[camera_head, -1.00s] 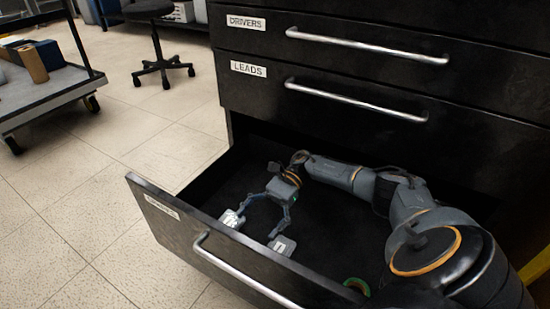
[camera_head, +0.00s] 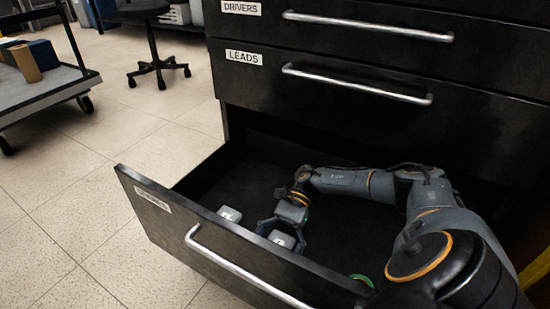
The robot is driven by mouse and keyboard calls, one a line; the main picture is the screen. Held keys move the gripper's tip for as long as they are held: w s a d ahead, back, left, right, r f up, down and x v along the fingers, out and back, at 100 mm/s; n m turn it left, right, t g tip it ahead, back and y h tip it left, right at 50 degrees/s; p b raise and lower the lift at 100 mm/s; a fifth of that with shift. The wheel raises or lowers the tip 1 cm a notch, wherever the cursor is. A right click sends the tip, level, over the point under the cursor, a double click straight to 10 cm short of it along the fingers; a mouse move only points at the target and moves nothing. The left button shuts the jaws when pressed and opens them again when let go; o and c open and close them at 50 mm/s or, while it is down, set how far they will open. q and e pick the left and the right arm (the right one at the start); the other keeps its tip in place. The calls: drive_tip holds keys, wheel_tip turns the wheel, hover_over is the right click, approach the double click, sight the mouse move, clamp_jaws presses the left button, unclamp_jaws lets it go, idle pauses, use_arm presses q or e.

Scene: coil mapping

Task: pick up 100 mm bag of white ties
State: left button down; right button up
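Two small pale bags lie in the open bottom drawer (camera_head: 250,178), close to its front panel. One bag (camera_head: 229,213) is on the left and the other bag (camera_head: 282,239) is to its right. Their labels are too small to read, so I cannot tell which is the 100 mm bag of white ties. My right gripper (camera_head: 281,234) reaches down into the drawer from the right. Its fingers are apart, one on each side of the right-hand bag; I cannot tell whether they touch it. The front panel hides the lower part of the bags. My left gripper is out of view.
The drawer front (camera_head: 210,240) with its metal handle (camera_head: 235,268) stands between the bags and the floor. A green ring-shaped item (camera_head: 362,281) lies at the drawer's right. Closed drawers marked DRIVERS and LEADS (camera_head: 244,57) are above. A cart (camera_head: 45,85) and chair (camera_head: 158,70) stand farther off.

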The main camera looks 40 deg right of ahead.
drive_tip(key=shift+c, duration=0.5)
drive_tip(key=c, duration=1.1)
drive_tip(key=shift+r, duration=0.1)
drive_tip(key=shift+c, duration=0.2)
